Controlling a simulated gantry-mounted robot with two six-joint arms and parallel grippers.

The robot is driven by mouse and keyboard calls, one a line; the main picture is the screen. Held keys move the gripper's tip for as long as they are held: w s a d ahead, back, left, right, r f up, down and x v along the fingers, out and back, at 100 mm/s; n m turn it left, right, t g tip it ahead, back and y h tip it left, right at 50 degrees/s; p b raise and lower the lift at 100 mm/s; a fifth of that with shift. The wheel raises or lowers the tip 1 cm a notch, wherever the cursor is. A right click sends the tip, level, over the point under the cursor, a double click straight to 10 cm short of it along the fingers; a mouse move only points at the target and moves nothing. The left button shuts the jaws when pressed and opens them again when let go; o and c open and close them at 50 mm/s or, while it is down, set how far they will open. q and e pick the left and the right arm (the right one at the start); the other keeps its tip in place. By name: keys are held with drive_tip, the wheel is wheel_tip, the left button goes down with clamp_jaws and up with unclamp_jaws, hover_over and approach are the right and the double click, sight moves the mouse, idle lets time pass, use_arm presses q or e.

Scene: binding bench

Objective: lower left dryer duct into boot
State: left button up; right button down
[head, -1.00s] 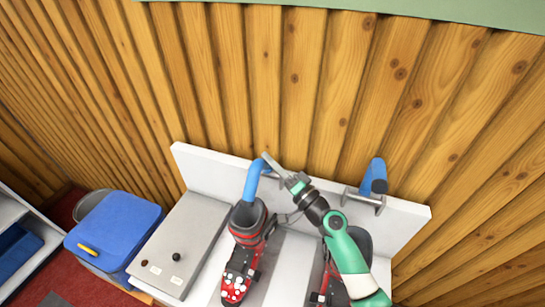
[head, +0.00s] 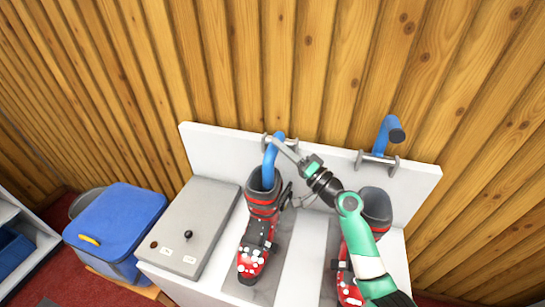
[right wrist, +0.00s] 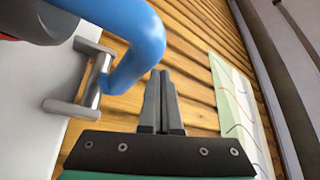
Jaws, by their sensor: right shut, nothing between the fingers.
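The left dryer duct (head: 271,160) is a blue bent tube on the back panel. Its lower end points down into the open top of the left boot (head: 262,200), a red and black ski boot standing upright. How deep the end sits is hidden by the cuff. My right gripper (head: 280,145) is shut and empty, with its tips beside the duct's upper bend. In the right wrist view the shut fingers (right wrist: 160,100) are close to the blue duct (right wrist: 135,35); I cannot tell whether they touch. My left gripper is not in view.
The right duct (head: 386,136) is raised above the right boot (head: 376,208), which my right arm partly covers. A grey box with a black knob (head: 192,228) and a blue-lidded bin (head: 115,220) stand at left. The wooden wall (head: 300,70) rises close behind.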

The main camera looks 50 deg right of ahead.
drive_tip(key=shift+d, duration=0.15)
idle(0.3)
drive_tip(key=v, duration=1.1)
drive_tip(key=shift+s, duration=0.35)
